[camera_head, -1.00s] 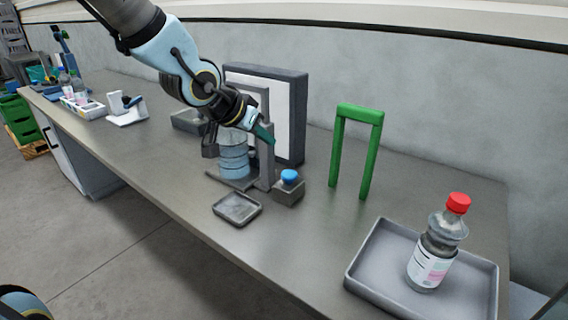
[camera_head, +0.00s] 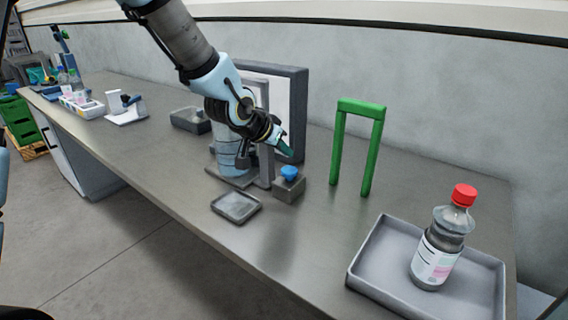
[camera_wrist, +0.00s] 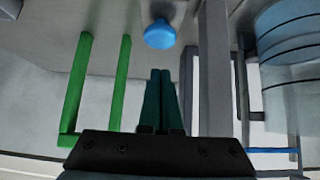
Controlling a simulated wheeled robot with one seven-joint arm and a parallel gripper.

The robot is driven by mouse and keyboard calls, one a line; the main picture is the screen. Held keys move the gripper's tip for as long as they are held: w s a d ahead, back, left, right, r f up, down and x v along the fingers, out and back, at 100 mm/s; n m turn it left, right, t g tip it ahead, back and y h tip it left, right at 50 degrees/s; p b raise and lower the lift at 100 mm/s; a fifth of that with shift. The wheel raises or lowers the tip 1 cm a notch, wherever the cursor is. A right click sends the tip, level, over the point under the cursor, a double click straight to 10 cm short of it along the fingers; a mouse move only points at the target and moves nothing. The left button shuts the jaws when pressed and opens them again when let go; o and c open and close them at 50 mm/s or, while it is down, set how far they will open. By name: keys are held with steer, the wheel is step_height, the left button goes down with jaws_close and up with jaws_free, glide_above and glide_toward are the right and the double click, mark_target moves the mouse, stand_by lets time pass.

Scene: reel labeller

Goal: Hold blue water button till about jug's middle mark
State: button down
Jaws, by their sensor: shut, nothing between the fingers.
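The blue button (camera_head: 289,172) sits on a small grey block at the right of the dispenser stand. In the wrist view the button (camera_wrist: 160,35) is just beyond my fingertips, with a visible gap. My gripper (camera_head: 287,147) is shut and empty, above the button and angled down; its teal fingers (camera_wrist: 162,72) lie together in the wrist view. The clear jug (camera_head: 226,160) stands left of the stand's post, partly hidden by my arm. In the wrist view the jug (camera_wrist: 288,50) shows dark ring marks and a blue tint, cut off by the frame; I cannot tell its water level.
A green arch (camera_head: 360,108) stands right of the button. A small grey dish (camera_head: 236,207) lies in front. A tray (camera_head: 370,285) at right holds a red-capped bottle (camera_head: 438,258). A framed panel (camera_head: 299,100) stands behind the dispenser. The counter's front middle is clear.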

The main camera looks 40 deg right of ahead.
mark_target(290, 167)
steer(key=shift+a+f+p, duration=0.15)
steer(key=shift+f+p, duration=0.15)
steer(key=shift+f, duration=1.45)
